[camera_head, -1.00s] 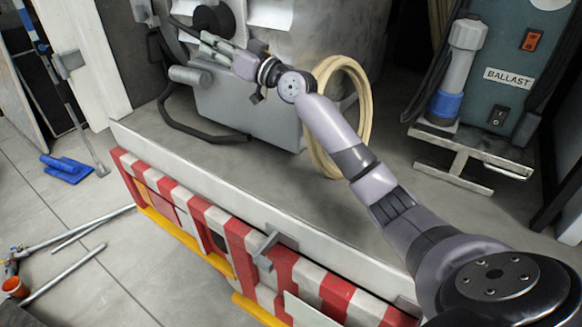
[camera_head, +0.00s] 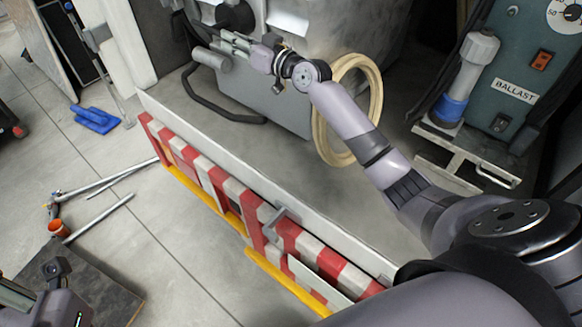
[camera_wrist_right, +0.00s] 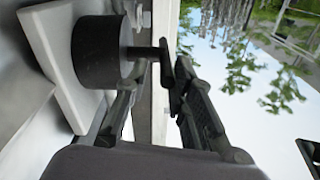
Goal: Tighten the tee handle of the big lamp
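In the right wrist view, the dark tee handle (camera_wrist_right: 168,72) sticks out sideways from a black cylinder (camera_wrist_right: 98,52) that stands against a pale plate. My right gripper (camera_wrist_right: 160,112) has its fingers spread, with the tee handle's bar between their tips. The bar is close to the right-hand finger; I cannot tell whether they touch. In the head view my right gripper (camera_head: 222,42) reaches to a black round part (camera_head: 236,16) at the top left. The handle is too small to make out there. My left gripper (camera_head: 15,296) is partly cut off at the lower left.
A grey metal housing (camera_head: 300,90) stands behind my right arm, with a coiled beige hose (camera_head: 322,125) beside it. A teal ballast box (camera_head: 515,65) is at the right. Poles (camera_head: 98,217) lie on the floor.

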